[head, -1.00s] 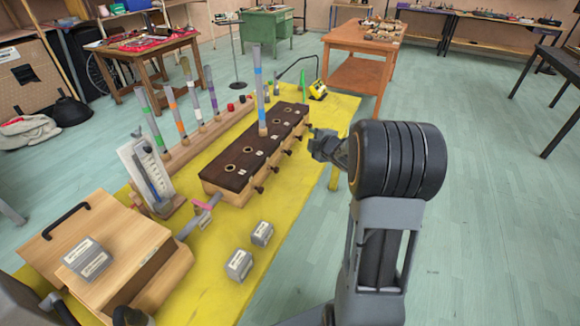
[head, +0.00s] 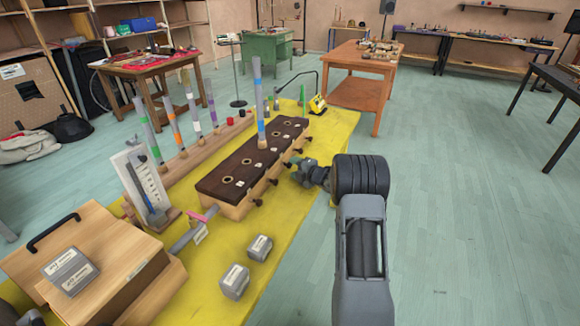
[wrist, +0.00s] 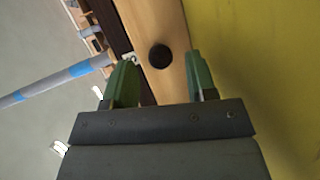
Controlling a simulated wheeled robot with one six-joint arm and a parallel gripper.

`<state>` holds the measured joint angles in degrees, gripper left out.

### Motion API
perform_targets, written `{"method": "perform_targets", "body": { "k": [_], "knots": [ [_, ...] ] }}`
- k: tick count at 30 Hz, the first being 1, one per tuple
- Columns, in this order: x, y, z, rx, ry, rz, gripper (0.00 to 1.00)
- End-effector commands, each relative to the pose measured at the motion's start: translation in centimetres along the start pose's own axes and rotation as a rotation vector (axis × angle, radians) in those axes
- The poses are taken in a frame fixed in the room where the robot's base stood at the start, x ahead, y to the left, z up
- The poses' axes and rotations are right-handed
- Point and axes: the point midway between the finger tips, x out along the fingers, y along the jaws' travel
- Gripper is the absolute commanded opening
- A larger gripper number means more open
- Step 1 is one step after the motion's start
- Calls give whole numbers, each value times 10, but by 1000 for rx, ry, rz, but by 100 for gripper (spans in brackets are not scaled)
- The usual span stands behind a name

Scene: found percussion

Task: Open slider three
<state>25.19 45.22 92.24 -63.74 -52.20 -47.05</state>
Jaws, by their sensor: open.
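The slider box (head: 235,190) has a dark brown top with ringed holes and small labels, too small to read. Several dark knobs stick out along its right-hand side, including a near one (head: 258,202). My gripper (head: 294,163) is beside the middle of this knobbed side and hides part of it. In the wrist view my gripper (wrist: 161,72) is open, with green fingers apart. A round dark knob (wrist: 159,56) on the pale wood face shows between the fingertips, with a gap on each side. I cannot tell its number.
A tube with blue bands (head: 260,105) stands upright on the box top. A rack of tubes (head: 195,145) is behind it. Two grey blocks (head: 235,281) lie on the yellow table (head: 285,225) in front. A wooden case (head: 120,245) stands at left.

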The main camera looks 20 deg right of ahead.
Motion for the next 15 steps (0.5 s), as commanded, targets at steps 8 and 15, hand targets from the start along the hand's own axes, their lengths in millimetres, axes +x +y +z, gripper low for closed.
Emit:
{"method": "perform_targets", "body": {
  "k": [8,15],
  "knots": [
    [28,0,0,0,1,-1,52],
    [34,0,-1,1,0,-1,52]
  ]
}}
